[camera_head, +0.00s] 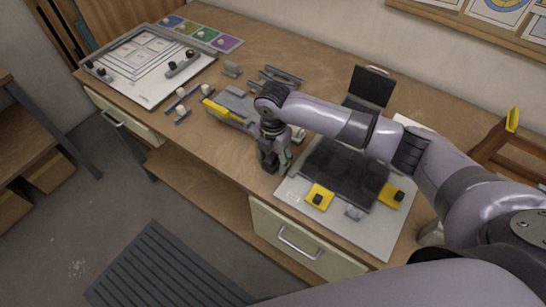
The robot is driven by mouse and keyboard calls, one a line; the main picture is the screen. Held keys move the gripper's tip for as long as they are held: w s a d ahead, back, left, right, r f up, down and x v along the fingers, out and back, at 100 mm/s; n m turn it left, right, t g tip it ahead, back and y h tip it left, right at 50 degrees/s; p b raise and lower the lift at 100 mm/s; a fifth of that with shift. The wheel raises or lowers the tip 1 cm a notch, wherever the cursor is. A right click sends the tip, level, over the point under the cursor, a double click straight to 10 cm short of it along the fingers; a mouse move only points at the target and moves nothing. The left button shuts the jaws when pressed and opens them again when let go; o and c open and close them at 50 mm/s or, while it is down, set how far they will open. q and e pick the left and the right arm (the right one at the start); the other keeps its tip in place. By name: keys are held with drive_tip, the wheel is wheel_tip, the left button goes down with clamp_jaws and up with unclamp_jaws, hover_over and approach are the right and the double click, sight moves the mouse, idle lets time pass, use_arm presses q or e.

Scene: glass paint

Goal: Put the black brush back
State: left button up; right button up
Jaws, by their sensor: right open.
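My right gripper (274,163) is pointed down over the front part of the workbench, just left of the dark panel. It is open, and I see nothing clearly held between its fingers. I cannot make out a black brush with certainty; the gripper and forearm cover part of the bench. Several thin grey tools (281,77) lie behind the gripper, too small to tell apart. A grey block with a yellow strip (229,111) lies to the left of the gripper. My left gripper is not in view.
A dark panel (345,172) lies on a pale board with yellow blocks (319,197) at its front. A white framed board (146,70) and coloured cards (202,34) are at the far left. A black upright panel (371,88) stands behind my forearm. Bench around the small tools is partly free.

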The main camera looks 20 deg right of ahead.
sight(273, 155)
wheel_tip(273, 155, up, 12)
drive_tip(key=b, duration=0.2)
drive_tip(key=shift+r, duration=0.2)
idle(0.6)
